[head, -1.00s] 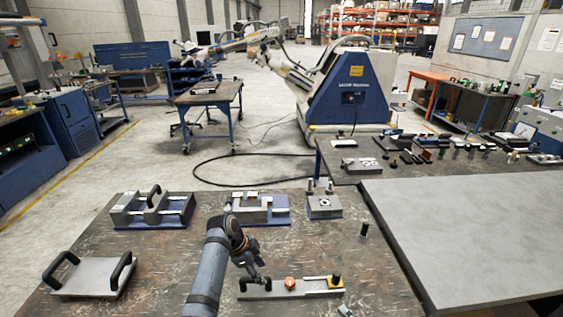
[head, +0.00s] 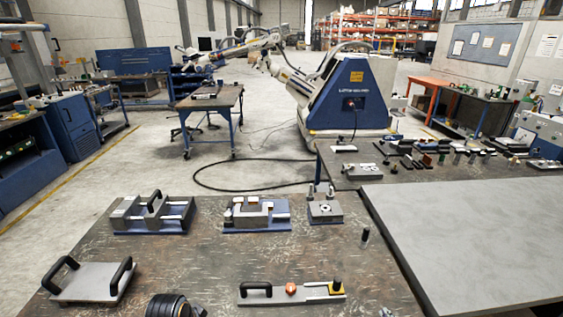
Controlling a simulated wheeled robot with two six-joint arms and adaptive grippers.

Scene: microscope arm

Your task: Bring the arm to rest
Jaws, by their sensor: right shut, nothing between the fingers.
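My right arm's dark, ribbed wrist (head: 170,306) shows at the bottom edge of the head view. Only a small part of my right gripper (head: 197,311) shows beside it, low and cut off by the frame; it is shut and empty. My left gripper is out of view. A large blue and white machine (head: 350,92) with a jointed white arm (head: 232,52) stands at the back.
A grey tray with two black handles (head: 90,282) lies front left. Several metal fixtures (head: 152,213) stand along the bench's far edge. A short dark peg (head: 365,236) stands upright at the right. A bare grey tabletop (head: 470,230) fills the right side. The bench's middle is mostly clear.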

